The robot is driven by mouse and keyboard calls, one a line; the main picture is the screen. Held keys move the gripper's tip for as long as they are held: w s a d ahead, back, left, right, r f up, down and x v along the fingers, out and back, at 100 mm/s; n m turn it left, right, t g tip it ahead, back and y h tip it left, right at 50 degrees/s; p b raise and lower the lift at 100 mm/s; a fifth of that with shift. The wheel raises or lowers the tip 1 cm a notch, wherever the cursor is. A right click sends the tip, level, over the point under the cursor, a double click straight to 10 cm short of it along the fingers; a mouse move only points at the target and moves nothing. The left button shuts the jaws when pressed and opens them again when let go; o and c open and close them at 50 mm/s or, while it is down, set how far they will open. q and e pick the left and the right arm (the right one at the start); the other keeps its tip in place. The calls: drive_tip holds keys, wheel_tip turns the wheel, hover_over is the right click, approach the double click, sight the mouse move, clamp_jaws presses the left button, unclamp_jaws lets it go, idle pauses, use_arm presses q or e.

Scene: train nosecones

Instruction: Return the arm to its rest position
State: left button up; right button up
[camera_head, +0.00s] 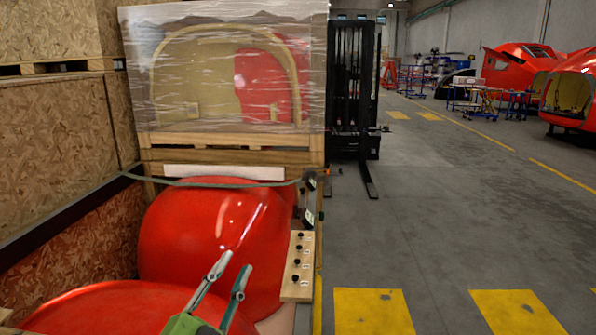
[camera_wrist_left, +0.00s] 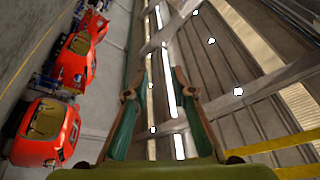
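My left gripper (camera_head: 236,265) rises from the bottom of the head view, in front of the red nosecones. Its two grey fingers are apart with nothing between them, and its green body is cut off by the lower edge. In the left wrist view the gripper (camera_wrist_left: 155,85) points up toward the roof, its two fingers spread and empty. The rest of the left arm is out of view. My right gripper is not in view.
Red nosecones (camera_head: 200,235) lie close by at lower left, beside wooden crates (camera_head: 50,130). A wooden strip with black knobs (camera_head: 298,265) is right of the gripper. A wrapped crate (camera_head: 225,75) and a black forklift mast (camera_head: 352,85) stand behind. The floor (camera_head: 430,220) at right is clear.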

use_arm(q)
drive_tip(key=s+a+f+n+g+y, duration=0.2)
drive_tip(key=s+a+f+n+g, duration=0.1)
drive_tip(key=f, duration=0.4)
drive_tip(key=s+a+f+n+g+y, duration=0.2)
drive_tip(key=s+a+f+n+y, duration=0.1)
drive_tip(key=f, duration=0.4)
drive_tip(key=s+a+f+n+g+y, duration=0.2)
drive_tip(key=s+a+f+n+g, duration=0.1)
drive_tip(key=f, duration=0.4)
drive_tip(key=s+d+f+n+g, duration=0.1)
drive_tip(key=s+f+g, duration=0.45)
drive_tip(key=s, duration=0.55)
drive_tip(key=s+f+n+g, duration=0.1)
drive_tip(key=s+f+g, duration=0.3)
drive_tip(key=s+f, duration=0.45)
wheel_tip(320, 180, down, 23)
drive_tip(key=s, duration=0.2)
drive_tip(key=s+a+f+g, duration=0.2)
drive_tip(key=s+a+f, duration=0.1)
drive_tip(key=s+f, duration=1.5)
drive_tip(key=shift+f+m+h, duration=0.25)
drive_tip(key=shift+m+h, duration=0.05)
drive_tip(key=shift+m, duration=0.1)
